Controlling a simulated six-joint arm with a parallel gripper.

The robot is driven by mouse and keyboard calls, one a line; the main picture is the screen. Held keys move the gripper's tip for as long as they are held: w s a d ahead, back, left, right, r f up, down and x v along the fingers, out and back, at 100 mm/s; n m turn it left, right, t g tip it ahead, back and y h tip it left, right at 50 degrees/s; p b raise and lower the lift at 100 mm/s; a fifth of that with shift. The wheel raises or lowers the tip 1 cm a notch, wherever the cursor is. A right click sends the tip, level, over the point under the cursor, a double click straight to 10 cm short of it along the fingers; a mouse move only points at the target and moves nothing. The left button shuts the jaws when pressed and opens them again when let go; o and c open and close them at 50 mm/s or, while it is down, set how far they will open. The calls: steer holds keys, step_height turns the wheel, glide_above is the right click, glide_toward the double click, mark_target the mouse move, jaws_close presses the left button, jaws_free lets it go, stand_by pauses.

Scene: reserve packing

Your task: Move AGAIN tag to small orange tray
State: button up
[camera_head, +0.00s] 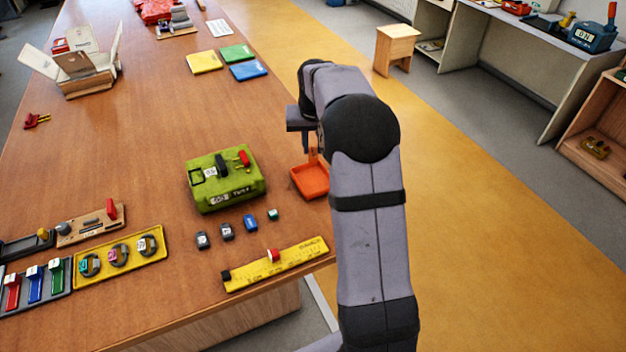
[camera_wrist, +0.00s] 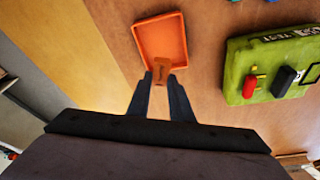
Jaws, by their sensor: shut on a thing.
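My gripper (camera_wrist: 160,90) is shut on a small orange-brown tag (camera_wrist: 161,70) at its fingertips. No lettering on the tag can be read. The small orange tray (camera_wrist: 158,36) is empty where it shows, and the tag overlaps its near edge in the wrist view. In the head view the small orange tray (camera_head: 310,181) lies near the table's right edge, with my gripper (camera_head: 306,150) above its far side. The tag hangs over the tray there; I cannot tell whether it touches.
A green device (camera_head: 226,195) with red and black parts stands left of the tray. Several small blocks and a yellow ruler (camera_head: 290,265) lie in front. A yellow tray (camera_head: 93,278) holds several ring-shaped items. Bare tabletop lies behind the green device.

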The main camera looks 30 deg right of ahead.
mark_target(313, 158)
steer(key=shift+f+p, duration=1.7)
steer(key=shift+f, duration=3.2)
steer(key=shift+f, duration=0.15)
steer(key=o, duration=1)
steer(key=shift+c, duration=0.2)
steer(key=shift+r, duration=0.5)
steer(key=b+v, duration=0.3)
steer(key=v, duration=0.8)
steer(key=shift+s+a+r, duration=0.15)
steer(key=s+a+f+n+g, duration=0.1)
steer(key=s+a+f, duration=0.1)
steer(key=s+a, duration=0.3)
steer(key=s+a+f+n+g, duration=0.1)
steer(key=s+a, duration=0.4)
steer(key=s, duration=0.8)
steer(key=s+a+f+n+g+y, duration=0.1)
steer(key=s+a+f, duration=0.3)
steer(key=s, duration=0.6)
steer(key=shift+a+f+n, duration=0.3)
steer(key=shift+a+n, duration=0.25)
steer(key=shift+n, duration=0.25)
